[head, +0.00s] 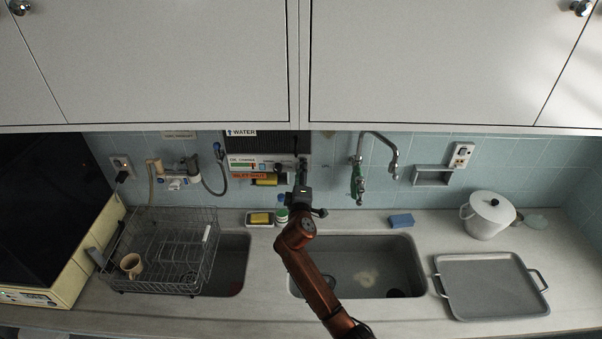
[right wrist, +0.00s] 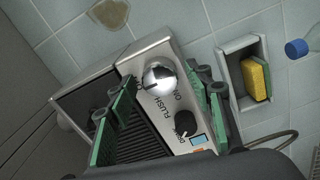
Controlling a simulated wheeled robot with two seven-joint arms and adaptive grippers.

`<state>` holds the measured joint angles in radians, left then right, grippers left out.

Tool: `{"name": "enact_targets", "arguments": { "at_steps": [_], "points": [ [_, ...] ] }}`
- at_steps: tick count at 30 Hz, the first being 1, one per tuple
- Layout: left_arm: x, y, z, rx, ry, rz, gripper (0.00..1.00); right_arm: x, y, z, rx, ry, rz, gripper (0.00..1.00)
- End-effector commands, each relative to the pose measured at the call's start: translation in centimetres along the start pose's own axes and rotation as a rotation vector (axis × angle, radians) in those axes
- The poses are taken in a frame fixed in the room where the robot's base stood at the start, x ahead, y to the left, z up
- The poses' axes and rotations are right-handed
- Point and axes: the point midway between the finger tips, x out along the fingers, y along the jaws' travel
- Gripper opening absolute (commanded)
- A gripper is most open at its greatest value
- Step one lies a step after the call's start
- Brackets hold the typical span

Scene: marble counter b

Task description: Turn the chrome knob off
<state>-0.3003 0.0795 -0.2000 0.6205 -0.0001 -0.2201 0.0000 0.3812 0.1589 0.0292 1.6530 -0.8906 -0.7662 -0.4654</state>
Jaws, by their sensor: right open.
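The chrome knob (right wrist: 160,78) is a round shiny knob on the silver panel of a dark ribbed unit in the right wrist view. A dark line on its face points toward the lower left. The words ON and FLUSH are printed beside it. My right gripper (right wrist: 162,77) is open, with its green fingers on either side of the knob. I cannot tell whether they touch it. In the head view my right gripper (head: 301,172) reaches the right end of the wall unit (head: 268,148) and hides the knob. My left gripper is not in view.
A black knob (right wrist: 185,124) sits on the same panel. A chrome tap (head: 378,140) stands on the wall to the right. Below are a dish rack (head: 165,240), a sink (head: 350,262), a tray (head: 491,285) and a white pot (head: 487,217). Cabinets (head: 440,60) hang above.

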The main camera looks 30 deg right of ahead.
Motion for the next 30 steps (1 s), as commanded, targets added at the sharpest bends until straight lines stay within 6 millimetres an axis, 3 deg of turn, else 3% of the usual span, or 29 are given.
{"name": "enact_targets", "arguments": {
  "at_steps": [8,21,30],
  "points": [
    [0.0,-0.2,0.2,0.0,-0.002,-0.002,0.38,-0.8,-0.2,0.0,-0.001,0.001,-0.002,0.47],
    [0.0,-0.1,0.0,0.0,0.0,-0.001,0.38,-9.1,-0.1,0.0,0.001,0.0,-0.002,0.47],
    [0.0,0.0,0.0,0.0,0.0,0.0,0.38,-11.9,0.0,0.0,0.0,0.0,0.0,0.47]
  ]
}}
